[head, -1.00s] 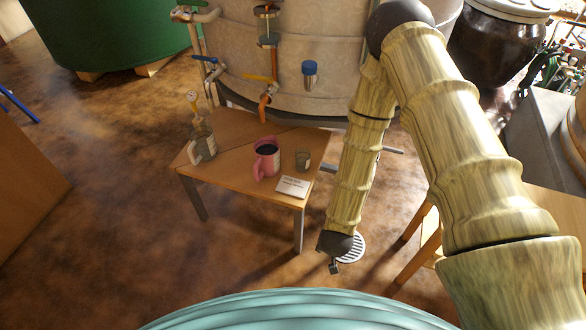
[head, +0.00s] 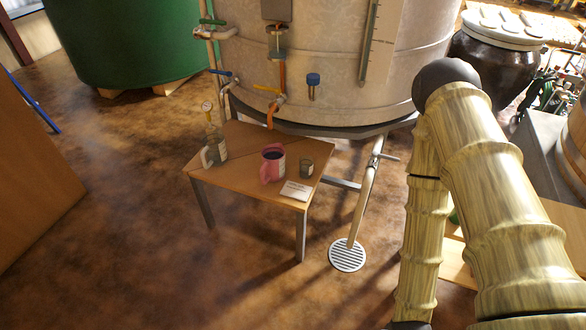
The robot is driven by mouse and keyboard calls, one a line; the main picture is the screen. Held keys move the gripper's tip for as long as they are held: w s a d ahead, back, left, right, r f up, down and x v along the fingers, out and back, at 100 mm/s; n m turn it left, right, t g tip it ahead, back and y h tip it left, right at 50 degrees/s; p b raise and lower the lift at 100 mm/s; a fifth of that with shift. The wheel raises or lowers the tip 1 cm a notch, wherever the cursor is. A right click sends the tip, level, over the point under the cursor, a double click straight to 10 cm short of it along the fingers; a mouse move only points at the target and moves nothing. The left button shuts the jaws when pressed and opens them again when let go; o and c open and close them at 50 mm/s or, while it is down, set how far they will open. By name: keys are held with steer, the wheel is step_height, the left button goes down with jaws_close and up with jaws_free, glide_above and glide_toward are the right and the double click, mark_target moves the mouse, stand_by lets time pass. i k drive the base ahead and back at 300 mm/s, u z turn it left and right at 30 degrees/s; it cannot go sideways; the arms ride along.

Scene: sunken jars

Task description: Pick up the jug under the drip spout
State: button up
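A pink jug (head: 268,172) with a pale label and dark contents stands upright on a small wooden table (head: 232,183). Its handle is toward the lower left. An orange spout (head: 271,115) on the large pale tank (head: 340,95) points down above and slightly behind the jug. My arm comes down on the right side of the head view, well right of the table and apart from the jug. Only a dark piece at its end shows at the bottom edge. My gripper's fingers are out of the picture.
On the table are a glass bottle with a gauge (head: 216,148) left of the jug, a small glass (head: 306,168) right of it and a white card (head: 295,190) in front. Floor in front is clear.

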mark_target(272, 168)
steer(key=z, duration=0.6)
steer(key=i, duration=0.95)
steer(key=u, duration=2.25)
